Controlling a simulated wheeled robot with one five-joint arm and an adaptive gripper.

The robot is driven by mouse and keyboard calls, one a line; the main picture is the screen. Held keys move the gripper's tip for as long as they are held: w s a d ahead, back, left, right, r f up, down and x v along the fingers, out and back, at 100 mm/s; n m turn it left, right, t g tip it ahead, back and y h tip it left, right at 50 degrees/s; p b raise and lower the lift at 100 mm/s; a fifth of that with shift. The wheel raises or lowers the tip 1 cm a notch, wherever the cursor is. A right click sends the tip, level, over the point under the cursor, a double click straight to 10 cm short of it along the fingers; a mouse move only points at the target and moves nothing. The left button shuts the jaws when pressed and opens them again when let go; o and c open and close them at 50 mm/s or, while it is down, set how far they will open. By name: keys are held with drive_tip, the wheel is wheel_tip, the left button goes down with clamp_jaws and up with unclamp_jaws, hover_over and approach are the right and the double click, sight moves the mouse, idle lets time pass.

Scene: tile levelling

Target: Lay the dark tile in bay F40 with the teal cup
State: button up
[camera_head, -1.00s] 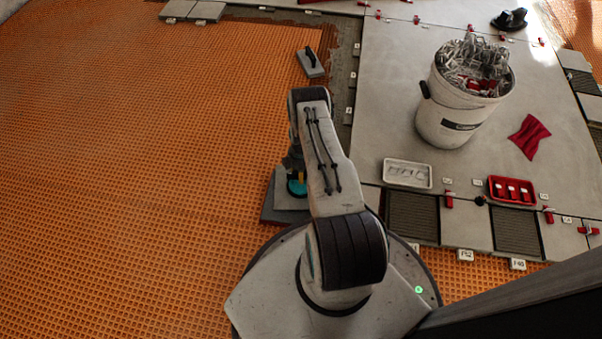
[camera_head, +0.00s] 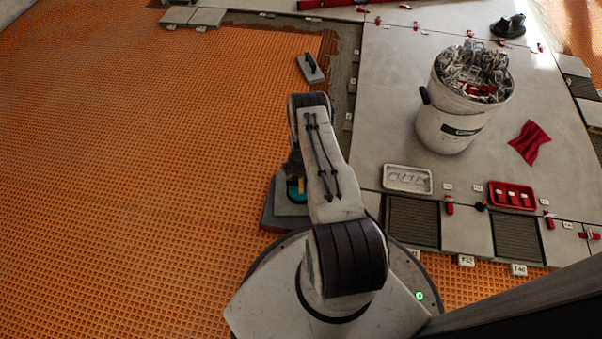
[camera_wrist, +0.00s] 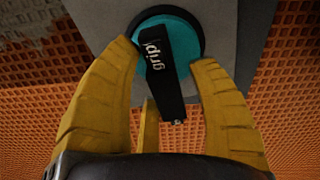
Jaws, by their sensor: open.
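The teal cup (camera_head: 297,190) has a black handle and sits on a grey tile (camera_head: 290,208), left of my arm. A darker tile (camera_head: 270,218) shows under the grey one. In the wrist view the teal cup (camera_wrist: 188,30) rests on the grey tile (camera_wrist: 222,30). My gripper (camera_wrist: 170,70) has its yellow fingers spread on both sides of the cup's black handle, holding nothing. In the head view my arm hides most of my gripper. Bay F40 (camera_head: 517,236) is a dark ribbed recess at the right, above its white label (camera_head: 519,269).
A similar dark bay (camera_head: 412,220) lies left of F40, with a pale tile (camera_head: 467,232) between them. A white tray (camera_head: 408,179), a red tray (camera_head: 512,196), a bucket of clips (camera_head: 460,120) and a red cloth (camera_head: 530,142) stand on the pale floor. Orange matting (camera_head: 130,180) is open to the left.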

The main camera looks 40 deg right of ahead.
wheel_tip(320, 180, up, 12)
drive_tip(key=shift+w+f, duration=0.1)
idle(0.5)
